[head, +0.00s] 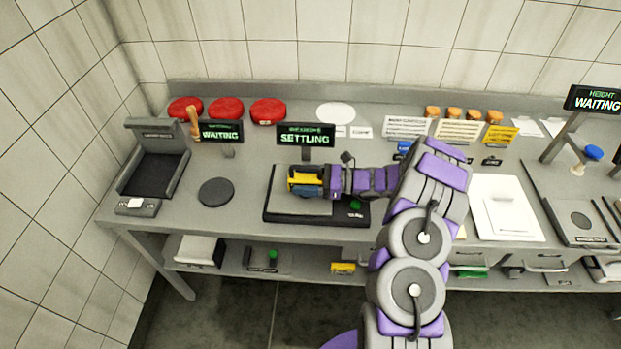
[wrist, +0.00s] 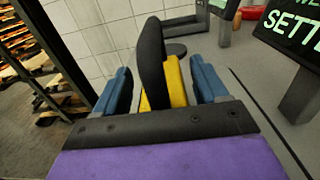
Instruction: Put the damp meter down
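The damp meter (head: 301,180), a yellow block with a dark part, is at my gripper over the scale with the SETTLING display. In the wrist view the yellow body (wrist: 176,84) and an upright black part lie between the two blue fingers. My gripper (head: 308,184) points left, low over the scale's plate. In the wrist view the fingers of my gripper (wrist: 163,86) stand apart, with narrow gaps beside the meter. The meter's underside is hidden, so I cannot tell whether it touches the plate.
The scale (head: 282,204) has a SETTLING display (head: 306,135) behind it. A dark round disc (head: 216,192) and a black-bedded tray device (head: 155,172) are to the left. Red cheese wheels (head: 226,109) line the back. A white board (head: 507,208) lies right of my arm.

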